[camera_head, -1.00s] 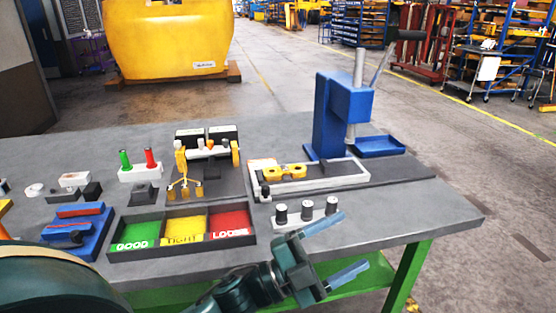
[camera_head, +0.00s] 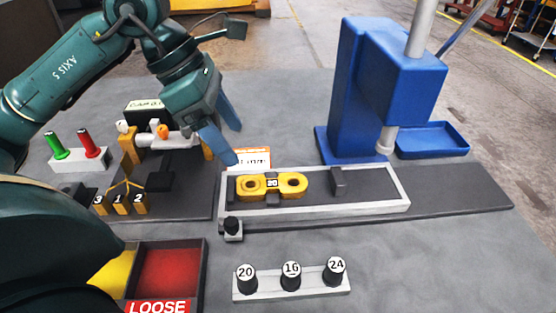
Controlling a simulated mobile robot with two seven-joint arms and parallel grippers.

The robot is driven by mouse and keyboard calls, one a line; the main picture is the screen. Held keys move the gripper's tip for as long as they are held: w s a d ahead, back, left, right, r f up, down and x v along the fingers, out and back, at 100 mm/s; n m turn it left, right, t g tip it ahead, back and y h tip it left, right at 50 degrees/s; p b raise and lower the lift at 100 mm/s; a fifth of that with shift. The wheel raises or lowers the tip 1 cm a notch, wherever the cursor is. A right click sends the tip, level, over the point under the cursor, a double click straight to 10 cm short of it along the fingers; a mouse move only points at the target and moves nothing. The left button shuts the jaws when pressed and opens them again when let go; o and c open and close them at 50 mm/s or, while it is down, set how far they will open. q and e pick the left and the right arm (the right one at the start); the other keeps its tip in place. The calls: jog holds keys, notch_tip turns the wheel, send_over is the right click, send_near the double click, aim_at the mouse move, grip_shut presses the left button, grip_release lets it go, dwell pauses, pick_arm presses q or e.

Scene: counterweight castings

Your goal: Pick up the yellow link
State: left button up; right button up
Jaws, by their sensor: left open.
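The yellow link (camera_head: 293,186) lies flat in a shallow light-framed fixture (camera_head: 385,208) on the table. It has a hole at each end and a dark block marked 20 at its middle. My left gripper (camera_head: 234,143) comes in from the upper left with its blue fingers pointing down. It is open and empty, above and to the left of the link, apart from it. My right gripper is not in view.
A blue press (camera_head: 355,95) stands behind the fixture, with a blue tray (camera_head: 432,140) beside it. A rack with pegs (camera_head: 291,275) marked 20, 16 and 24 stands in front. A sorting bin (camera_head: 170,270) and a red-green peg stand (camera_head: 80,158) are at left.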

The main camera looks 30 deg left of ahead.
pick_arm(q)
jog(key=a, duration=0.2)
send_near(261, 183)
jog(key=shift+s+d+f+y, duration=0.2)
jog(key=shift+d+f+y, duration=0.2)
jog(key=shift+d+f, duration=0.45)
jog(key=shift+w+a+x, duration=0.1)
jog(key=shift+x, duration=1.3)
jog(key=shift+w+a+x, duration=0.1)
jog(key=shift+x, duration=1.3)
jog(key=shift+c, duration=0.5)
jog(key=shift+r, duration=0.1)
jog(key=c, duration=1.4)
